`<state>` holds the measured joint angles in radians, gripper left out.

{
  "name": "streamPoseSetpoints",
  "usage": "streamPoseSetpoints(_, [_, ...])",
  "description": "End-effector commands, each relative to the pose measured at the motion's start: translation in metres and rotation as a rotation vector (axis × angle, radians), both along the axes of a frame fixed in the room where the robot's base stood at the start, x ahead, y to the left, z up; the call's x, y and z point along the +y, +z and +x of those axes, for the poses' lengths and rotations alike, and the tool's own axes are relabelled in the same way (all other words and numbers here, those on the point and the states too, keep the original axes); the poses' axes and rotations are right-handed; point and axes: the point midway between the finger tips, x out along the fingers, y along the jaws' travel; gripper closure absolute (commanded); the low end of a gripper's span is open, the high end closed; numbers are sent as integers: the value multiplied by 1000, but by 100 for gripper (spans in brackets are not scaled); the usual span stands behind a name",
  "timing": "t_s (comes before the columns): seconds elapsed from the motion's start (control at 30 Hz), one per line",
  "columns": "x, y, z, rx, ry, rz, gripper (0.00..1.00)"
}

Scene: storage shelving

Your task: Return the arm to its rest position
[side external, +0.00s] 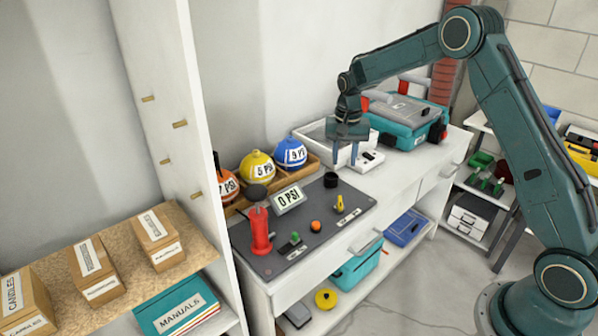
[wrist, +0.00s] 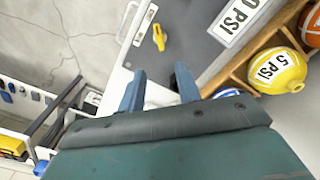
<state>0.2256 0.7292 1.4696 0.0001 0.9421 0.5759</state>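My gripper (side external: 344,163) points down above the white counter (side external: 392,174), near its back part. Its two blue fingers stand apart with nothing visible between them, and they show spread in the wrist view (wrist: 158,90) too. A small white device (side external: 368,160) lies just right of the fingers in the side view. My teal arm is bent, its upper links reaching across from the base on the right. I cannot tell whether the fingertips touch the counter.
A grey panel (side external: 330,233) carries a red pump (side external: 259,230), a yellow lever (side external: 340,204) and a "0 PSI" display (side external: 289,198). Orange, yellow (side external: 257,167) and blue balls (side external: 289,152) sit in a wooden rack. A teal toolbox (side external: 405,128) and white tray (side external: 312,138) stand near my gripper.

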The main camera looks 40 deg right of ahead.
Motion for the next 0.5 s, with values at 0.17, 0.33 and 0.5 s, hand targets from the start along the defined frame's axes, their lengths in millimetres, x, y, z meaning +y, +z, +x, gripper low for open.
streamPoseSetpoints(0.17, [3, 8, -2, -9, 11, -2, 66])
streamPoseSetpoints(0.33, [11, 32, -11, -31, 48, -8, 66])
streamPoseSetpoints(0.5, [23, 68, -30, -69, 108, -18, 66])
